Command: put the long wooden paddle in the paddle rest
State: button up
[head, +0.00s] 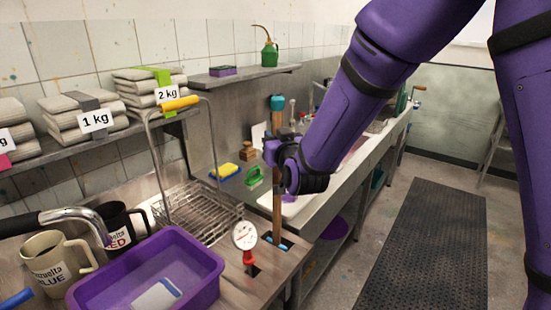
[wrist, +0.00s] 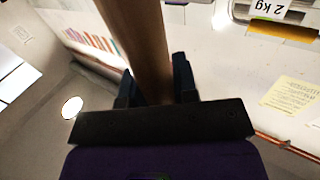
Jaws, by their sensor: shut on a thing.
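The long wooden paddle (head: 277,204) stands roughly upright, with a teal cap at its top. My gripper (head: 273,152) is shut on its shaft, above the counter. In the wrist view, the brown shaft (wrist: 143,45) runs between the two dark fingers of my gripper (wrist: 157,82). The paddle's lower end meets a dark opening with blue in it (head: 280,245) at the counter's front edge. This may be the paddle rest. I cannot tell how deep the paddle sits or whether it touches the bottom.
A dial thermometer (head: 245,235) with a red base stands close to the left of the paddle. A wire rack (head: 200,213), a purple tub (head: 205,275) and two mugs (head: 55,265) are further left.

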jog(key=shift+f, duration=2.85)
jog(key=o, duration=0.9)
jog(key=shift+o, duration=0.2)
